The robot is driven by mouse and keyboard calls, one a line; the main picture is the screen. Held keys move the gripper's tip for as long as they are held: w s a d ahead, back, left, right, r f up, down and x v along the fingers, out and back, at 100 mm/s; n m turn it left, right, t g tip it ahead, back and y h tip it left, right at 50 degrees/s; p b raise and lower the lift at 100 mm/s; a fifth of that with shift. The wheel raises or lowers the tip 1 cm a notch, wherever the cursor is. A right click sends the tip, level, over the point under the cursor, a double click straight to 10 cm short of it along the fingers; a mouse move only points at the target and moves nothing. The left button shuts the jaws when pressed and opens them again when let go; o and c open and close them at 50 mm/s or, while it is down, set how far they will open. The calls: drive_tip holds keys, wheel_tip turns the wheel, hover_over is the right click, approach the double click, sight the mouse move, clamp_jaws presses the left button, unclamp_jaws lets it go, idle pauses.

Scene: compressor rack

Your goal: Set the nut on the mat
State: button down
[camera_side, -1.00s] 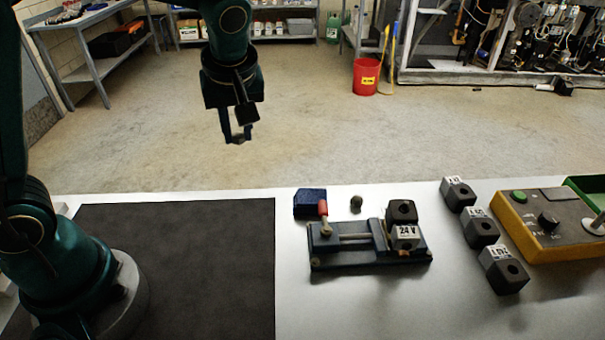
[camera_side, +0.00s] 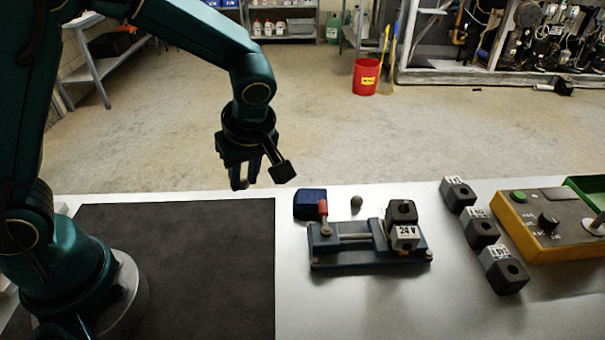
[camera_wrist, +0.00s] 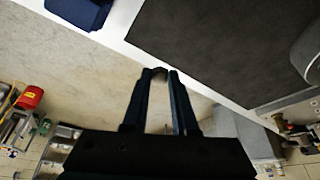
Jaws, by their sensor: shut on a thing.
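My gripper (camera_side: 243,183) is shut on the nut (camera_side: 239,185), a small dark piece at the fingertips. In the side view it hangs above the back edge of the mat, towards its right end. The dark mat (camera_side: 185,265) lies flat on the bench, with nothing on its visible surface. In the wrist view the nut (camera_wrist: 160,73) shows dark between the fingertips, partly hidden by them, and the mat (camera_wrist: 225,45) lies beyond, to the upper right. The nut is apart from the mat.
Right of the mat are a blue block (camera_side: 309,204), a small dark round piece (camera_side: 356,203) and a blue vise (camera_side: 370,250) holding a 24 V block. Several labelled dark blocks (camera_side: 481,232) and a yellow control box (camera_side: 550,230) stand farther right.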

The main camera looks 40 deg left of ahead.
sight(255, 209)
drive_tip(key=shift+w+d+f, duration=0.35)
drive_tip(key=shift+d+f, duration=0.15)
drive_tip(key=shift+d, duration=0.25)
drive_tip(key=shift+f, duration=2)
drive_tip(key=shift+f, duration=0.15)
drive_tip(key=c, duration=0.7)
unclamp_jaws()
